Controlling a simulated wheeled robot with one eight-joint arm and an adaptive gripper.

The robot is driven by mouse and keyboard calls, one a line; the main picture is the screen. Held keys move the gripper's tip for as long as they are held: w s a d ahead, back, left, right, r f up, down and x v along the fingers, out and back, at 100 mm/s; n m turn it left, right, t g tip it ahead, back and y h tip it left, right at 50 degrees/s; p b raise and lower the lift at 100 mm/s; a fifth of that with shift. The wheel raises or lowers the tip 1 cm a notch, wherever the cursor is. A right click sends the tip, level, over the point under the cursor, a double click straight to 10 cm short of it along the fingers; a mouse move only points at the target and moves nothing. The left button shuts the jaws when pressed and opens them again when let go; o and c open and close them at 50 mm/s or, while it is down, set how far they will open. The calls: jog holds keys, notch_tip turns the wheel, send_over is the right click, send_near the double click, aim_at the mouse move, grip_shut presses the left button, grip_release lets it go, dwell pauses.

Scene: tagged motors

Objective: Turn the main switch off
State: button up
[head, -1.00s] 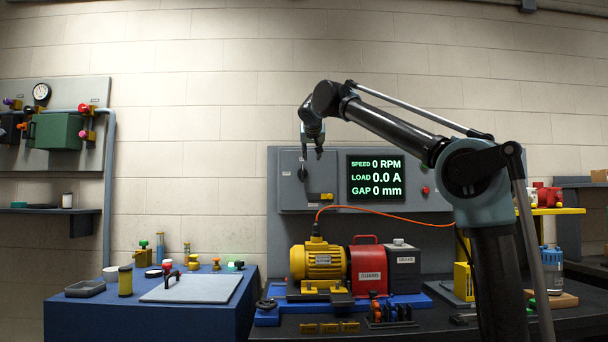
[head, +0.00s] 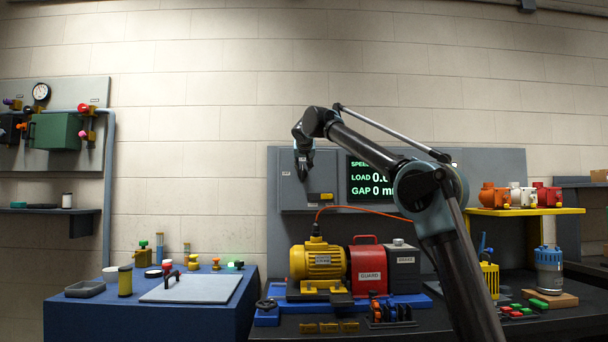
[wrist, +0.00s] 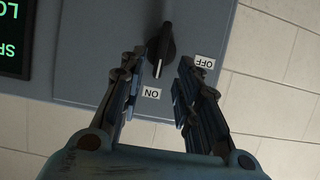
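The main switch (wrist: 161,45) is a black rotary knob on the grey control panel (wrist: 95,75). In the wrist view its white mark points down toward the ON label (wrist: 151,93). The OFF label (wrist: 204,62) is to the right of the knob. My gripper (wrist: 161,68) is open and empty, with one finger on each side of the knob's lower end. I cannot tell whether either finger touches it. In the head view my gripper (head: 303,170) is in front of the panel's left part and mostly hides the switch.
A display (head: 372,180) is on the panel, partly behind my arm. A yellow padlock-like block (head: 321,198) is just below right of my gripper. An orange cable (head: 375,212) runs beneath. The yellow motor (head: 318,262) and red guard (head: 367,268) stand on the bench below.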

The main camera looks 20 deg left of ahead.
aim_at(303, 170)
jog(key=shift+x, duration=2.7)
jog(key=shift+c, duration=0.5)
grip_shut()
